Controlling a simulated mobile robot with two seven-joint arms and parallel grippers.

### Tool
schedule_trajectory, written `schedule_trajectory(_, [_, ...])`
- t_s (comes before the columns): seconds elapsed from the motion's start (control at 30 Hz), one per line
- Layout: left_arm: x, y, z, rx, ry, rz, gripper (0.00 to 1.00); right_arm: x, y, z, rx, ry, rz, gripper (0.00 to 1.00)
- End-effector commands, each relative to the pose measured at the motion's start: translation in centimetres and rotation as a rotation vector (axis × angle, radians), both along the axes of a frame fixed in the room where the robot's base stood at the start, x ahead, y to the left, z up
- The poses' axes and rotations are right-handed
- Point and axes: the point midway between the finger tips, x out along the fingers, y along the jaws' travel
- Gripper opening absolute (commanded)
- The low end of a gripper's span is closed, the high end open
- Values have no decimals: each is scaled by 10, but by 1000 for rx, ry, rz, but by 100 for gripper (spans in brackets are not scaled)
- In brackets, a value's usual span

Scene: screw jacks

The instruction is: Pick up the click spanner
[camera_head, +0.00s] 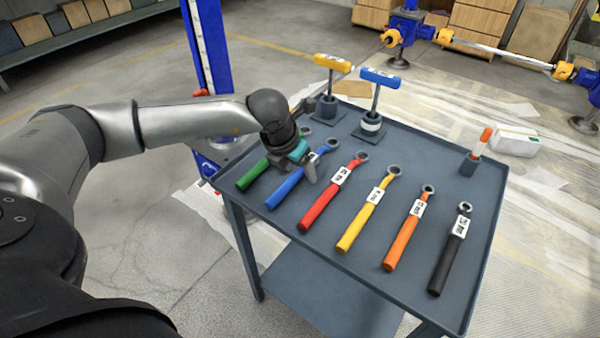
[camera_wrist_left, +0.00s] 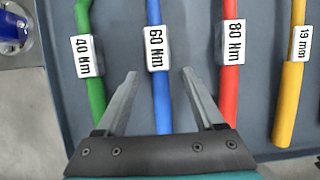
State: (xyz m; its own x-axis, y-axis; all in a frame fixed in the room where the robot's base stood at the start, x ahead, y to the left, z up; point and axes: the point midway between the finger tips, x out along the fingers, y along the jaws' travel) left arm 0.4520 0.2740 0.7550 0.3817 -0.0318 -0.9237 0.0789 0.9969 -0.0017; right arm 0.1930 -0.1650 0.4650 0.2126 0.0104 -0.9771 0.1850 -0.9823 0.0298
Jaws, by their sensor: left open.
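Several spanners with coloured handles lie in a row on a grey trolley (camera_head: 485,240). Three carry torque labels: green (camera_head: 252,177) reads 40 Nm, blue (camera_head: 285,188) 60 Nm and red (camera_head: 318,209) 80 Nm. The task does not say which one. My left gripper (camera_head: 305,168) is open and empty above the blue spanner. In the left wrist view the blue spanner (camera_wrist_left: 162,105) runs between the open fingers (camera_wrist_left: 159,75), with green (camera_wrist_left: 95,100) to the left and red (camera_wrist_left: 231,90) to the right. I cannot tell the height of the fingertips above it.
Yellow (camera_head: 359,229), orange (camera_head: 403,245) and black (camera_head: 445,265) spanners lie further right. A yellow T-handle tool (camera_head: 332,62) and a blue one (camera_head: 380,77) stand upright at the back. An orange-capped marker (camera_head: 483,140) stands in a holder. A blue post (camera_head: 207,50) rises behind my left arm.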

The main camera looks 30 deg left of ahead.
Motion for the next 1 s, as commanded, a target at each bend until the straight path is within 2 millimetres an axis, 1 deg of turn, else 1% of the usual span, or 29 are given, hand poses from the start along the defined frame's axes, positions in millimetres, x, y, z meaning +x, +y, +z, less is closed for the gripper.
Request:
schedule_trajectory(0.07, [0,0,0,0,0,0,70,0,0,0,0,0,0,50])
schedule_trajectory(0.6, [0,0,0,0,1,0,9,0,0,0,0,-1,-1,50])
schedule_trajectory(0.7, [0,0,0,0,1,0,0,0,0,0,0,-1,-1,50])
schedule_trajectory(1.0, [0,0,0,0,1,0,0,0,0,0,0,0,-1,50])
